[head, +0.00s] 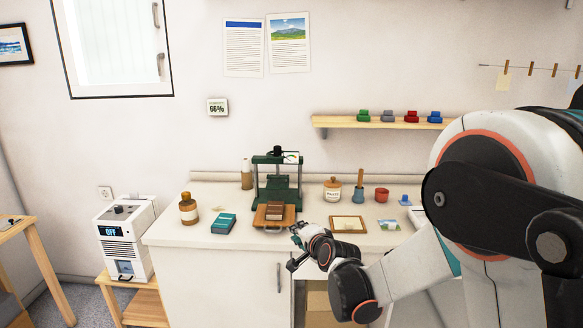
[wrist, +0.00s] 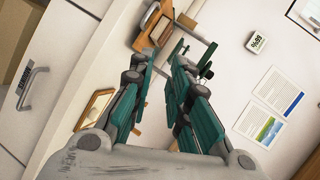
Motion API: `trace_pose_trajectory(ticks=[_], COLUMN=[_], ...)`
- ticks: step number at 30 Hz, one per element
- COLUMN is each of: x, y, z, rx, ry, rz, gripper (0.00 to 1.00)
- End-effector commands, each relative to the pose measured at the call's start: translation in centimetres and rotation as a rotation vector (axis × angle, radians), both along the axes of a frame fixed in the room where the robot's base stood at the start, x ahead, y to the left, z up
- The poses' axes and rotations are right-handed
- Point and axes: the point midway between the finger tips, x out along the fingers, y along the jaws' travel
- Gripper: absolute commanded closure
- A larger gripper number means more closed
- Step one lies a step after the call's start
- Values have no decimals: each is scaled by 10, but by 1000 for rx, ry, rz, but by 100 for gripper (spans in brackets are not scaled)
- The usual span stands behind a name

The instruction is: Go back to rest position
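My gripper (head: 296,249) is in front of the counter's front edge, just below and right of a wooden tray in the head view. In the wrist view its two green fingers (wrist: 160,62) stand apart, with nothing held between them. My arm reaches in from the right side of the head view. The wooden tray (head: 262,222) carries a brown block (head: 275,211) and sits at the foot of a dark green press (head: 278,182). In the wrist view the tray and block (wrist: 160,25) show beyond the fingertips.
The counter (head: 170,232) holds a teal box (head: 223,223), a brown bottle (head: 188,209), a wood-framed piece (head: 347,224), a jar (head: 332,189) and a red cup (head: 382,195). A shelf (head: 385,122) hangs above. A white machine (head: 125,240) stands left on a wooden stand.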

Motion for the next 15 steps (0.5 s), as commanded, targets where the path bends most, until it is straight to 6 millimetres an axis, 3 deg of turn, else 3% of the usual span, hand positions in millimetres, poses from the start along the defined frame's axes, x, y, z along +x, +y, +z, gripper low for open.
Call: trace_pose_trajectory(ticks=[6,15], x=[-49,-131], y=[-32,-76], z=[41,74], rx=[-205,-477], ry=[27,79], rz=[57,151], gripper=[83,83])
